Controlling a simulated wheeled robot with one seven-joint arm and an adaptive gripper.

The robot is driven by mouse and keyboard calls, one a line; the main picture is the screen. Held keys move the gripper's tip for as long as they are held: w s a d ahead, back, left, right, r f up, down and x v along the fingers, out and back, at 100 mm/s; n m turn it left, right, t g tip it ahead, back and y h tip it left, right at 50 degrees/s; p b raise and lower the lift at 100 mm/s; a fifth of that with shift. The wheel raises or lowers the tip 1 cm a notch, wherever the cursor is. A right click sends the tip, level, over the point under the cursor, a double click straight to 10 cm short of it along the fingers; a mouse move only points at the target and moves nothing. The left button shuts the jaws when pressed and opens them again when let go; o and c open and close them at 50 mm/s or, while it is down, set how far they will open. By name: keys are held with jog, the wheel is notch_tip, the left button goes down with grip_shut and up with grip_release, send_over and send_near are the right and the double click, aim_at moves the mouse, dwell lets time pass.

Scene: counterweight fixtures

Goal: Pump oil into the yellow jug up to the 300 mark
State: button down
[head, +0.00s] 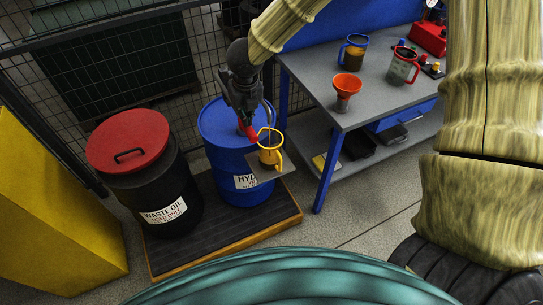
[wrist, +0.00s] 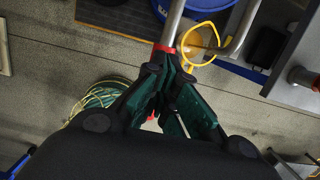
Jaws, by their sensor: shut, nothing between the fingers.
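The yellow jug (head: 269,157) stands upright on a small grey ledge at the front of the blue drum (head: 218,160), whose label is partly hidden. In the wrist view I see the yellow jug's rim (wrist: 183,47) from above, with a grey pipe bending over it. Its inside looks brownish; the level and the 300 mark cannot be read. A red grip (head: 248,131) of the pump is just below my gripper (head: 243,112). My gripper also shows in the wrist view (wrist: 170,75), shut and empty, close to the red part on the grey pipe.
A black waste oil drum (head: 160,190) with a red lid stands left on the same wood-edged pallet (head: 285,217). A workbench (head: 325,85) at right holds a red funnel (head: 345,90), a blue-handled jug (head: 353,52) and a red-handled jug (head: 402,68). A yellow block (head: 50,210) is far left.

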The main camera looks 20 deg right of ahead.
jog(key=shift+f+b, duration=0.6)
jog(key=shift+f, duration=0.45)
notch_tip(320, 180, up, 12)
jog(key=p, duration=0.7)
jog(key=shift+f+p, duration=0.2)
jog(key=shift+p, duration=0.1)
